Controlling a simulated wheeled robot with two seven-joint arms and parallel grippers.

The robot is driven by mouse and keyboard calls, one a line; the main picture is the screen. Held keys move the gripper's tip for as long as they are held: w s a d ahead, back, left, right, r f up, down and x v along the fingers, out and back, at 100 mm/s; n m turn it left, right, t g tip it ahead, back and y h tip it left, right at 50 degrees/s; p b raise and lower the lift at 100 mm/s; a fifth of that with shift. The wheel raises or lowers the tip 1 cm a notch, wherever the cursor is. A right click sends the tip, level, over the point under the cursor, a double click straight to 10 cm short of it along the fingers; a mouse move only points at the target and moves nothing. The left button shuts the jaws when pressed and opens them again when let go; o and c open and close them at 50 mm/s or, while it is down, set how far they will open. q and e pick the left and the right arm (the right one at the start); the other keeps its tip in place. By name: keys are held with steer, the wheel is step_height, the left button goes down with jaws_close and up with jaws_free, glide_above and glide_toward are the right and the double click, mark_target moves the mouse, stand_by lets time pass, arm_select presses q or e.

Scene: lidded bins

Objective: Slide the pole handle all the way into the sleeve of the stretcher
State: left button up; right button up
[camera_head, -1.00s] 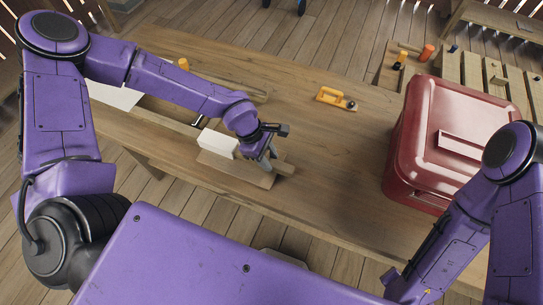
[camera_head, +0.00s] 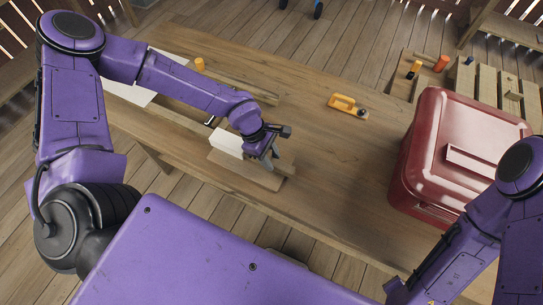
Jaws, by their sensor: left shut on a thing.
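My left gripper (camera_head: 272,156) is shut on the wooden pole handle, close to the right end of a white block (camera_head: 229,143). The handle's outer end (camera_head: 286,165) shows just right of the fingers. The white block, which may be the stretcher's sleeve, rests on a flat wooden board (camera_head: 246,172) near the bench's front edge. My left forearm hides much of the stretcher; a white sheet (camera_head: 138,82) shows left of it and a long wooden pole (camera_head: 238,88) behind it. How deep the handle sits in the sleeve cannot be seen. My right gripper is out of view.
A large red lidded box (camera_head: 466,135) stands on the right of the wooden bench (camera_head: 325,165). The bench between gripper and box is clear.

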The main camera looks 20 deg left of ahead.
arm_select(q)
steer(key=shift+a, duration=0.2)
steer(key=shift+a+p, duration=0.8)
steer(key=shift+a, duration=0.2)
steer(key=shift+a+p, duration=0.5)
steer(key=shift+a, duration=0.75)
steer(key=o, duration=1.2)
